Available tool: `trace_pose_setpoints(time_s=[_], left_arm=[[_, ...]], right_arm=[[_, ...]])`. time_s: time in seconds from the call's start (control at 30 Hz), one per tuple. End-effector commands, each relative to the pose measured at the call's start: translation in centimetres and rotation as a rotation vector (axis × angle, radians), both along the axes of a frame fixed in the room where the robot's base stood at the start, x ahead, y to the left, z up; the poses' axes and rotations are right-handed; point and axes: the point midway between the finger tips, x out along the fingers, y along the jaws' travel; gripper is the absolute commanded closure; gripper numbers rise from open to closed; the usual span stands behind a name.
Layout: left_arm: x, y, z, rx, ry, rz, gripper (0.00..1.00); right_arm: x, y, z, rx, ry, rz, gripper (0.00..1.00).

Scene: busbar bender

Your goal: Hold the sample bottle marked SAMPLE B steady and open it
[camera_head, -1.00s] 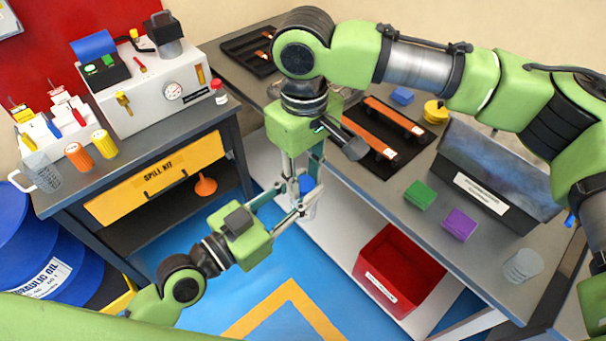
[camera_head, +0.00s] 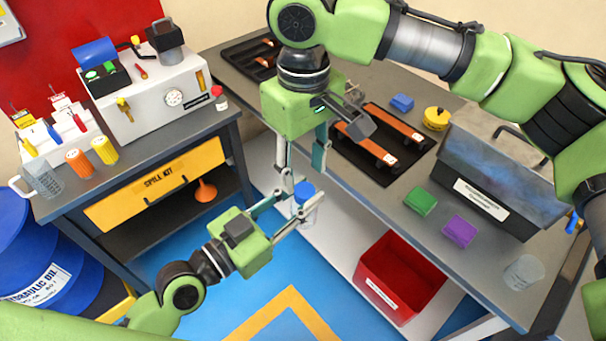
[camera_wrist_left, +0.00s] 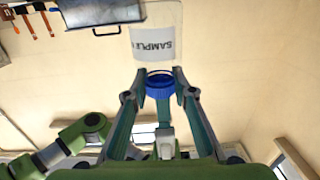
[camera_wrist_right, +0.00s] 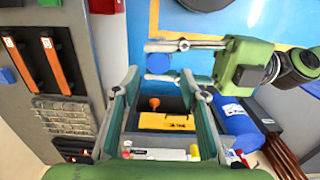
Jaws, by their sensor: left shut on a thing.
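The sample bottle (camera_head: 308,214) is clear with a blue cap (camera_head: 303,190) and stands upright in the air between my grippers. In the left wrist view, which is upside down, its white label (camera_wrist_left: 154,42) reads SAMPLE; the letter after it is not legible. My left gripper (camera_head: 292,207) comes in from the side and is shut on the bottle near the cap; whether it grips neck or body is unclear. My right gripper (camera_head: 301,172) points down above the cap, open and empty. In the right wrist view the blue cap (camera_wrist_right: 158,62) lies between its spread fingertips, apart from them.
The workbench (camera_head: 385,205) is behind and right, with a tray of busbars (camera_head: 380,150), green block (camera_head: 420,201), purple block (camera_head: 459,230) and grey toolbox (camera_head: 500,185). A red bin (camera_head: 400,278) sits below. The spill-kit cabinet (camera_head: 155,185) stands left. Floor in front is clear.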

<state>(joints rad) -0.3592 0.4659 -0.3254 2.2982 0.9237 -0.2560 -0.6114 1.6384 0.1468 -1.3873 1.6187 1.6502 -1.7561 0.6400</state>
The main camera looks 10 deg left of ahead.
Motion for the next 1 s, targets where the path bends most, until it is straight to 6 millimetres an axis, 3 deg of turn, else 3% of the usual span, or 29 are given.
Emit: trace_pose_setpoints(time_s=[0.13, 0.27, 0.37, 0.73, 1.0], left_arm=[[0.0, 0.0, 0.0, -0.001, -0.001, 0.0, 1.0], [0.0, 0.0, 0.0, 0.0, 0.0, 0.0, 1.0], [0.0, 0.0, 0.0, 0.0, 0.0, 0.0, 1.0], [0.0, 0.0, 0.0, 0.0, 0.0, 0.0, 1.0], [0.0, 0.0, 0.0, 0.0, 0.0, 0.0, 1.0]], right_arm=[[0.3, -0.2, 2.1, 0.0, -0.008, -0.002, 0.6], [0.2, -0.3, 3.0, 0.001, -0.003, 0.0, 0.6], [0.1, -0.4, 2.2, -0.001, -0.001, 0.0, 0.6], [0.1, -0.3, -3.2, -0.001, -0.001, 0.0, 0.6], [0.1, -0.3, -4.8, 0.002, -0.003, 0.0, 0.6]])
